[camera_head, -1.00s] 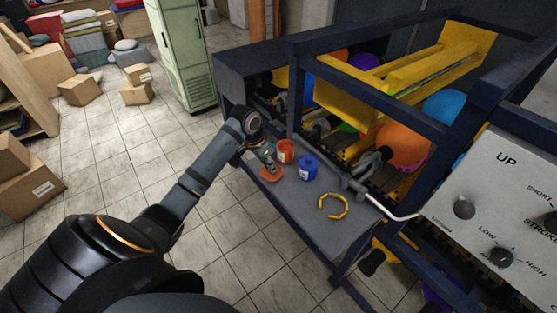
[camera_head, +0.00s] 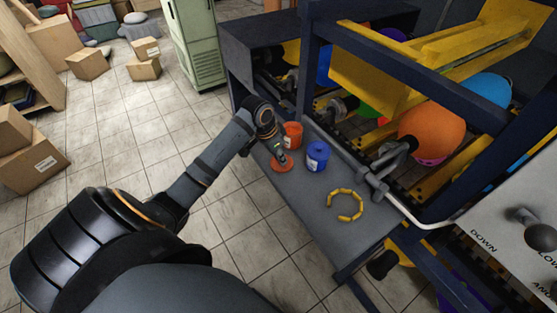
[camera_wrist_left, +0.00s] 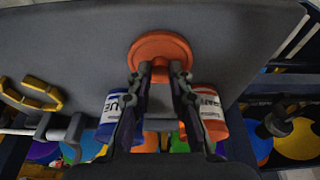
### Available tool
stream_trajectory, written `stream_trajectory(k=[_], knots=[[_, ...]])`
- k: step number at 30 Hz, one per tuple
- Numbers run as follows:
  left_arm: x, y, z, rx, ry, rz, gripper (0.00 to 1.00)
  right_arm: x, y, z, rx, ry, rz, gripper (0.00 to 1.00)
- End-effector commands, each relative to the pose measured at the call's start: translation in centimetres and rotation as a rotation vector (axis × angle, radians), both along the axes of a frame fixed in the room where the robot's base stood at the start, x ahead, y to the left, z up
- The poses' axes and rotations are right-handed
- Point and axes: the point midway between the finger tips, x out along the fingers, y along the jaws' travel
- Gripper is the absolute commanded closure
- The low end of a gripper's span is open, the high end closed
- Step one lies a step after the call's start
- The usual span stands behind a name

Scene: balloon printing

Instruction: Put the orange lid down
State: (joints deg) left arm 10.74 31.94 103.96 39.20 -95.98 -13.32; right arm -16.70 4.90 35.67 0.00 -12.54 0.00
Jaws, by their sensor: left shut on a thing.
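The orange lid (camera_head: 283,165) is a round disc at the left edge of the grey shelf, in front of the orange cup (camera_head: 292,135). My left gripper (camera_head: 279,153) is over it. In the left wrist view, the lid (camera_wrist_left: 160,46) lies flat beyond the fingertips, and the left gripper (camera_wrist_left: 160,74) is shut on its knob. I cannot tell whether the lid touches the shelf or is just above it. My right gripper is not in view.
A blue cup (camera_head: 317,156) stands right of the orange cup. A yellow segmented ring (camera_head: 345,206) lies farther right on the grey shelf (camera_head: 322,228). The dark blue machine frame and a metal bar (camera_head: 388,196) border the shelf. Bare shelf lies in front of the cups.

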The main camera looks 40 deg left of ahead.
Motion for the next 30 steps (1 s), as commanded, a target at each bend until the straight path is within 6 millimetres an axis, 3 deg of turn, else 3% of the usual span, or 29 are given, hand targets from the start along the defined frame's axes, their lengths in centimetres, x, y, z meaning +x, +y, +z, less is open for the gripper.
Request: stream_trajectory(k=[1, 4, 10, 11, 15, 25, 30], knots=[[0.0, 0.1, 0.0, 0.002, 0.003, 0.002, 1.00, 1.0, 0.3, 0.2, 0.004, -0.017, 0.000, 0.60], [0.0, 0.1, 0.0, 0.000, 0.003, 0.003, 1.00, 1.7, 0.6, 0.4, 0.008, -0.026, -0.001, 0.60], [-0.1, 0.1, -0.4, 0.000, 0.005, 0.003, 1.00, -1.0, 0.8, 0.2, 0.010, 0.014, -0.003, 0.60], [-0.1, 0.1, -0.4, 0.000, 0.003, 0.004, 0.79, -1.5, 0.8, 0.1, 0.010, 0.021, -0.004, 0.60], [0.0, 0.1, -0.4, 0.000, 0.003, 0.003, 0.60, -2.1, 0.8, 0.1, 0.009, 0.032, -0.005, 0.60], [0.0, 0.1, -0.1, 0.001, 0.002, 0.002, 0.59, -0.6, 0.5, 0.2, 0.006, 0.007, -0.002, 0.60], [-0.5, 0.5, 2.3, 0.007, -0.003, 0.000, 0.59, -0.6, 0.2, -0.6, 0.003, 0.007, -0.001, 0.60]])
